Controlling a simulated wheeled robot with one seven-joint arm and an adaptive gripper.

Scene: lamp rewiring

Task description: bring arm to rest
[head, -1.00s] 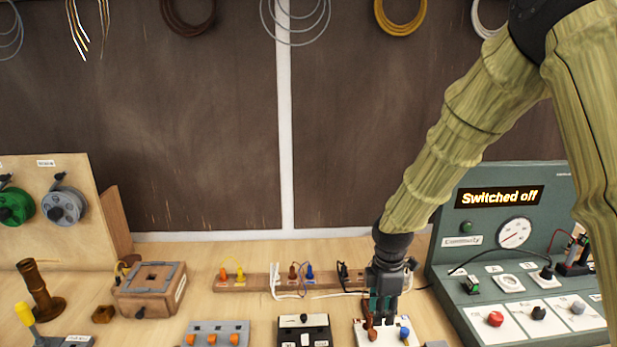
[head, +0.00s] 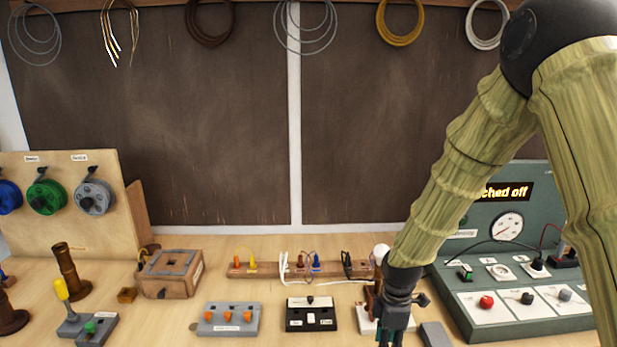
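My arm, in a ribbed yellow-green sleeve, reaches down from the upper right of the head view. My gripper (head: 391,337) points down at the bottom edge of the view, in front of the white switch board (head: 367,326). Its fingertips are largely cut off by the frame edge, so I cannot tell whether it is open or shut, or whether it touches anything. A white round bulb (head: 381,251) shows just behind my wrist. My arm hides part of the green test panel (head: 540,190), whose display reads "...ched off".
A black switch block (head: 310,318), a grey block with orange buttons (head: 228,322) and a wooden box (head: 170,273) stand on the bench left of my gripper. A wooden terminal rail (head: 268,270) lies behind. A spool rack (head: 95,225) stands far left. Bare bench lies between them.

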